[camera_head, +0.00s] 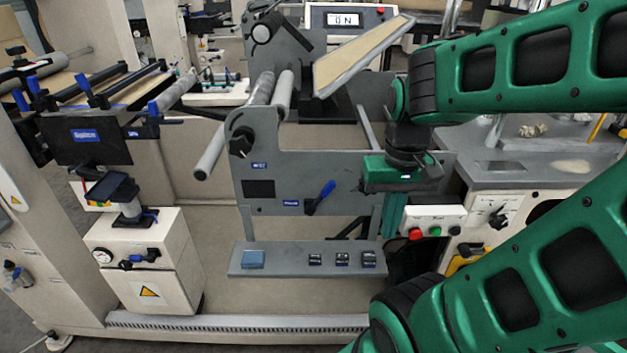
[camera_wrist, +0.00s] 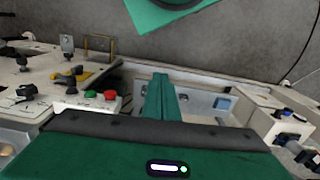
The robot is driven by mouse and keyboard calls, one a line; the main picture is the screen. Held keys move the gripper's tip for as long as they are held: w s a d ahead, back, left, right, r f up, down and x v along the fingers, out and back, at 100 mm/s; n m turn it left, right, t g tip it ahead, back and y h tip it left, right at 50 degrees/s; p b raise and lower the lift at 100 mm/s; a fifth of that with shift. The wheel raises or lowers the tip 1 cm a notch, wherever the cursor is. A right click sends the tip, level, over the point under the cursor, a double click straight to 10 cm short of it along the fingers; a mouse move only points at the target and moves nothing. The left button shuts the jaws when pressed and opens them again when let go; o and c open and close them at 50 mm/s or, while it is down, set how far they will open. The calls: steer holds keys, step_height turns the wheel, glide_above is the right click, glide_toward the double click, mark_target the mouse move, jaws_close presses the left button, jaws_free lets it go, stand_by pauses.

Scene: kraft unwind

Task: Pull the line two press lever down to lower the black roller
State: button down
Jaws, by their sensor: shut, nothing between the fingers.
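A lever with a blue handle (camera_head: 320,197) is on the grey front panel of the middle machine in the head view, beside a small blue label. Its handle points up and to the right. I cannot read the label or tell for sure that this is line two. My gripper (camera_head: 392,226) hangs to the right of this lever, apart from it, with green fingers pointing down. In the wrist view the fingers (camera_wrist: 160,80) are together with nothing between them. The lever is not clearly visible there. I cannot clearly make out the black roller.
A grey shelf (camera_head: 300,272) with small blocks juts out below the panel. A control box with red and green buttons (camera_head: 432,220) stands just right of my gripper. A grey roller (camera_head: 212,150) sticks out at the upper left. The panel front between lever and gripper looks clear.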

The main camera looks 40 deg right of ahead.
steer(key=w+d+r+h, duration=0.2)
steer(key=w+r+h, duration=0.15)
steer(key=w, duration=1.05)
steer(key=w+a+r+m+t+h, duration=0.1)
steer(key=w+a, duration=0.3)
steer(key=w, duration=0.3)
steer(key=w+a+h, duration=0.1)
steer(key=w+a, duration=0.2)
steer(key=w, duration=0.4)
glide_toward(324, 188)
step_height(324, 188, down, 4)
steer(key=w, duration=0.1)
steer(key=shift+s+d+f, duration=0.15)
steer(key=shift+d, duration=0.35)
steer(key=shift+s+d+f, duration=0.1)
steer(key=shift+s+d, duration=0.05)
steer(key=shift+d, duration=0.35)
